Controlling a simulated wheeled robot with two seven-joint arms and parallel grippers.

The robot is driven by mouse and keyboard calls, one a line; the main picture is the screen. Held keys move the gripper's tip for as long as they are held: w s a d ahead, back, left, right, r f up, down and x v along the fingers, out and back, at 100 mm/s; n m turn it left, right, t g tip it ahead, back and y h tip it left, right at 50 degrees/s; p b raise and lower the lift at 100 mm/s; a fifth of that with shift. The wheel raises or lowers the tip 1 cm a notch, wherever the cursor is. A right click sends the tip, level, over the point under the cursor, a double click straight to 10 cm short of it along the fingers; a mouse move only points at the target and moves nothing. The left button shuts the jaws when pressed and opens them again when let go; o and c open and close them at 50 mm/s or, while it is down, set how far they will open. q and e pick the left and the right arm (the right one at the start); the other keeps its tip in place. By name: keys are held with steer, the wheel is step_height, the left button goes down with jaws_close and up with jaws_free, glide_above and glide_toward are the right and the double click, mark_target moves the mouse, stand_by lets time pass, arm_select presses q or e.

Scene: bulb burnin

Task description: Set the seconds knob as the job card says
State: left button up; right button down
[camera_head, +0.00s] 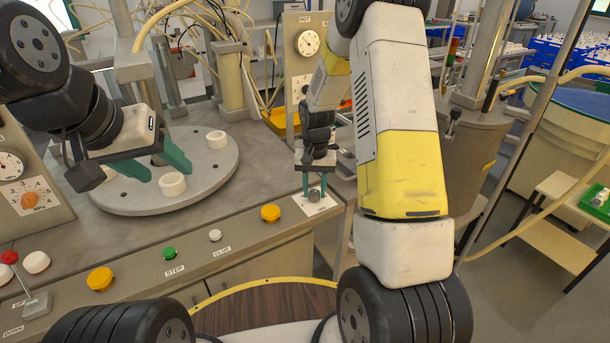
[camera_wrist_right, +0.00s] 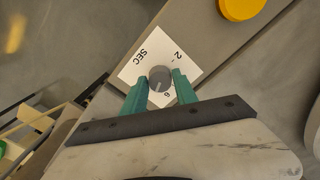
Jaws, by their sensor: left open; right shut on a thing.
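The seconds knob (camera_wrist_right: 159,77) is a small grey round knob on a white plate (camera_wrist_right: 132,70) marked SEC. In the right wrist view the figures 2 and 6 show on the plate; other marks are hidden by the fingers. A pale line on the knob points toward the lower left of that view. My right gripper (camera_head: 314,192) is shut on the knob, one green finger on each side. My left gripper (camera_head: 170,174) is open over the round grey turntable, near a white ring (camera_head: 172,184). I cannot make out a job card.
The console's front edge carries a yellow button (camera_head: 270,213), a white button (camera_head: 215,235), a green STEP button (camera_head: 169,254) and another yellow button (camera_head: 100,279). A red-topped lever (camera_head: 35,303) stands at the left. A POT dial (camera_head: 308,42) is on a panel behind.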

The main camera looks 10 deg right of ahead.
mark_target(315, 192)
steer(key=n, duration=0.3)
steer(key=shift+n, duration=2.2)
steer(key=c, duration=1)
jaws_free()
steer(key=shift+o, duration=0.2)
step_height(315, 192, up, 7)
steer(key=shift+r, duration=0.4)
